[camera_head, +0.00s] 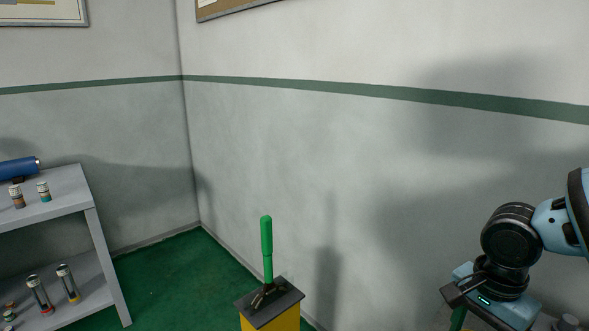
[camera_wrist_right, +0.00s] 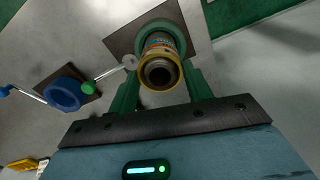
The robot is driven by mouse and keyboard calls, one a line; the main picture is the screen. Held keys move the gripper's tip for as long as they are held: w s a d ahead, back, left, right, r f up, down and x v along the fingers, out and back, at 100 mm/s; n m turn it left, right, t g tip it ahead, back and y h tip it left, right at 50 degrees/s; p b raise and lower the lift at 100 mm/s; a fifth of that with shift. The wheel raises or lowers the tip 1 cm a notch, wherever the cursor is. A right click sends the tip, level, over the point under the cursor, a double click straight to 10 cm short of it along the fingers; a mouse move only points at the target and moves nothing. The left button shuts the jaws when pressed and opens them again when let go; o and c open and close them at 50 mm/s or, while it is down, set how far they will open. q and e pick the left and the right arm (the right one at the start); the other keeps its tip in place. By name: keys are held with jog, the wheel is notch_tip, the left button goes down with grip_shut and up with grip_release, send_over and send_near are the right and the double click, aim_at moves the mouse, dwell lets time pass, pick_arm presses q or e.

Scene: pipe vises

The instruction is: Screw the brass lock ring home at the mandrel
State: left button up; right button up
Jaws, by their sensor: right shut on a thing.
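The brass lock ring (camera_wrist_right: 146,78) shows as a yellow-brass rim with a dark hollow in the right wrist view. It sits at the near end of a banded cylinder (camera_wrist_right: 158,45), which I take for the mandrel, in line with a green round collar (camera_wrist_right: 178,27). My right gripper (camera_wrist_right: 161,80) has its green fingers on either side of the ring, shut on it. How far the ring is threaded cannot be told. In the head view my right gripper (camera_head: 457,318) is at the lower right, its fingertips cut off by the frame edge. My left gripper is not in view.
A grey shelf (camera_head: 70,205) with small jars and a blue cylinder is at left. In the wrist view, a green-knobbed lever (camera_wrist_right: 108,75) and a blue ring (camera_wrist_right: 63,93) lie left of my fingers.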

jog(key=m, duration=0.5)
jog(key=shift+f+b, duration=0.1)
jog(key=shift+b, duration=0.2)
jog(key=m, duration=0.3)
jog(key=shift+m, duration=0.3)
jog(key=o, duration=1)
